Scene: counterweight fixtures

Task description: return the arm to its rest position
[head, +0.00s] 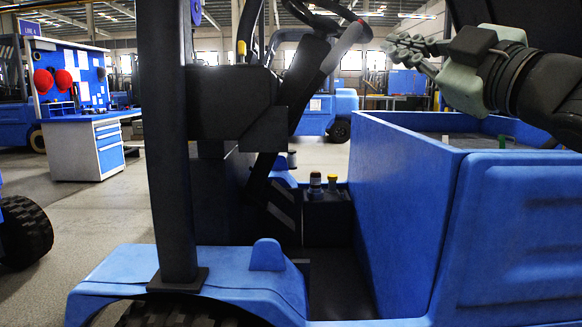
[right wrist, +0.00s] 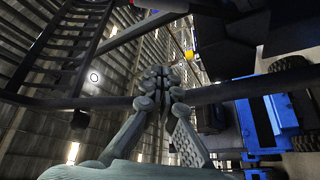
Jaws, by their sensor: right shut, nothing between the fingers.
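My right gripper (head: 396,50) comes in from the upper right of the head view, raised above the blue bin of the vehicle and pointing left. Its fingers are shut with nothing between them. In the right wrist view the closed fingers (right wrist: 157,88) meet at the centre of the picture, with roof beams behind them. The fingertips are close to the steering wheel and its lever in the head view; I cannot tell the exact gap. My left gripper is not in view.
A blue vehicle fills the foreground, with a dark upright post (head: 172,140), a steering wheel (head: 335,22) and a blue bin (head: 400,135). A blue workbench (head: 90,128) stands at the left. Open floor (head: 105,205) lies between.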

